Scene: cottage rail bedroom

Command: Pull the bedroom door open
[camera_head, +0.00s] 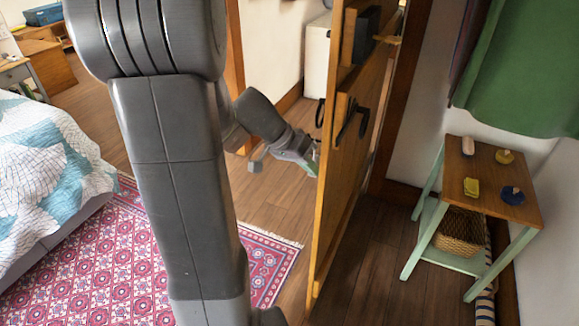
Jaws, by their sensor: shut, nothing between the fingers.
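The wooden bedroom door (345,190) stands swung out from its frame, seen nearly edge-on, with an open doorway to its left. A dark handle (351,122) shows on its right face, and part of another dark handle (320,112) shows by its left edge. My gripper (314,164) is shut and empty, at the left side of the door a little below handle height. I cannot tell whether its tips touch the door. My arm covers much of the view's left middle.
A small side table (484,205) with several small items stands right of the door, under a green cloth (520,70). A patterned rug (120,265) and a bed (45,190) lie left. A pale cabinet (317,60) is beyond the doorway. Bare floor (275,205) shows left of the door.

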